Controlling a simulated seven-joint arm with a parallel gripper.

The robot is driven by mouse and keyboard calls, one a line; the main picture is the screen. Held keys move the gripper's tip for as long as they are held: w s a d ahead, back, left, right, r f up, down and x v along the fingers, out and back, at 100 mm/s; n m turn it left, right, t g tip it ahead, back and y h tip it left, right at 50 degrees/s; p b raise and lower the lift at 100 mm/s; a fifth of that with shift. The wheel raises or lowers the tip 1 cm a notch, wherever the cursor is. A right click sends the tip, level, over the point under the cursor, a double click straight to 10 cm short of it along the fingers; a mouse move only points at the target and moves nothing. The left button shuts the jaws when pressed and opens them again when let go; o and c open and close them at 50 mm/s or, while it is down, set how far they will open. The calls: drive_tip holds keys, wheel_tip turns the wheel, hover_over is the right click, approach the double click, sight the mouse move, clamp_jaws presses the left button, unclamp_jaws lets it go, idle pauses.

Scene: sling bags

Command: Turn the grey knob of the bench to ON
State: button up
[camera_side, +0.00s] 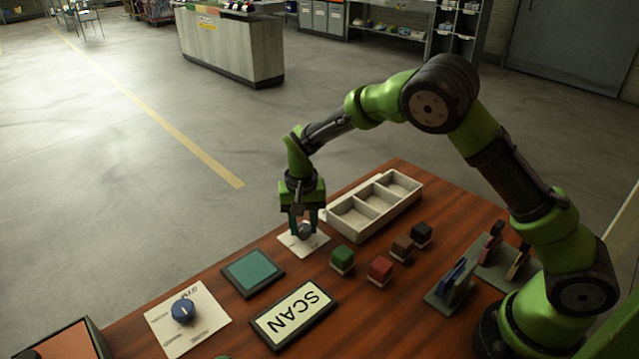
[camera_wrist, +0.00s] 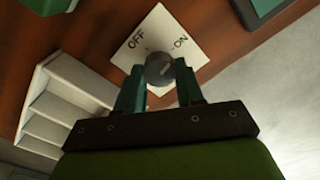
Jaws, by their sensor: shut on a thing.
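The grey knob (camera_side: 305,231) sits on a white square plate (camera_side: 289,241) near the far edge of the wooden bench. In the wrist view the knob (camera_wrist: 159,68) is round and dark grey, and the plate (camera_wrist: 152,32) reads OFF at the left and ON at the right. A pale mark on the knob seems to slant up toward ON, but it is small. My gripper (camera_side: 305,227) points down over the plate. In the wrist view my gripper (camera_wrist: 160,80) has one green finger on each side of the knob, shut on it.
A white three-compartment tray (camera_side: 337,222) stands right of the plate. A clip rack (camera_side: 449,289) stands by my base.

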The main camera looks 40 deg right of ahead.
sight(303, 227)
drive_tip(key=shift+m, duration=1)
drive_tip(key=o, duration=1)
drive_tip(key=shift+o, duration=0.2)
wheel_tip(303, 227, up, 17)
